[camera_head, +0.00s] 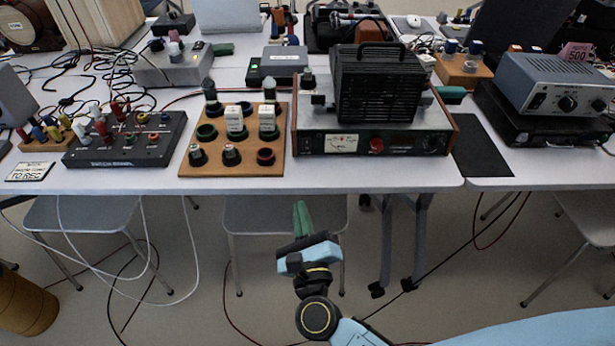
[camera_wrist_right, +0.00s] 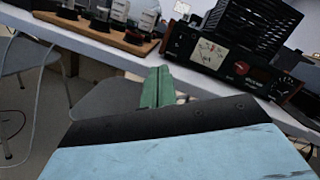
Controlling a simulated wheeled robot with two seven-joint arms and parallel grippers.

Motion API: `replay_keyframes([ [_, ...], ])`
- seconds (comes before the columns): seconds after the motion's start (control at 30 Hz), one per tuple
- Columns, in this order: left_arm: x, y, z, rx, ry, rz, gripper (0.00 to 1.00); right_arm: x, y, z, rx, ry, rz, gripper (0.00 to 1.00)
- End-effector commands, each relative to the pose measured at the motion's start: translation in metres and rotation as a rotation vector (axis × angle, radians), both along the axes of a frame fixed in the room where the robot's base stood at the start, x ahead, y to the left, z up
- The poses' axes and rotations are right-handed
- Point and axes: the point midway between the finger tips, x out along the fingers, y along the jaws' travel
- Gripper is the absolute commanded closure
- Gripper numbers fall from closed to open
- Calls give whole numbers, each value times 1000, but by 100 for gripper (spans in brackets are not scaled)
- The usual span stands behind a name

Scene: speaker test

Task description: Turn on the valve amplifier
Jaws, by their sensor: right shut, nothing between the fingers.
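The valve amplifier (camera_head: 310,142) stands near the front edge of the white table, with a black slotted cage on top. Its front panel has a pale meter, a red round control (camera_head: 377,145) and darker knobs to the right. It also shows at upper right in the right wrist view (camera_wrist_right: 196,68), tilted. My right gripper (camera_head: 301,218) is in front of the table edge, below and left of the amplifier, apart from it. Its green fingers are together and empty; they show in the right wrist view (camera_wrist_right: 158,88). My left gripper is not in view.
A wooden board (camera_head: 190,170) with tubes and sockets sits left of the amplifier. A dark patch panel (camera_head: 90,157) is further left. A black mat (camera_head: 482,150) and a blue-grey device (camera_head: 545,85) are to the right. Chairs and cables are under the table.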

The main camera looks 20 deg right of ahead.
Motion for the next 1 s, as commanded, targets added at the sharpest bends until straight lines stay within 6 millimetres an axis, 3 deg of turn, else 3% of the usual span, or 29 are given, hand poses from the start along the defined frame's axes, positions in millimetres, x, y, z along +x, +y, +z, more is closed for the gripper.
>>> replay_keyframes([
  [0.1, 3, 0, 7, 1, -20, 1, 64, -3, -6, 8, 301, -70, -43, 100],
  [0.3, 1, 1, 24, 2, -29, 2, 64, -8, -12, 19, 551, -112, -74, 100],
  [0.77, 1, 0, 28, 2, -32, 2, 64, -4, -13, 23, 574, -117, -77, 100],
  [1.0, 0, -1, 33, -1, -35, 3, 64, 31, -23, 28, 572, -120, -76, 100],
])
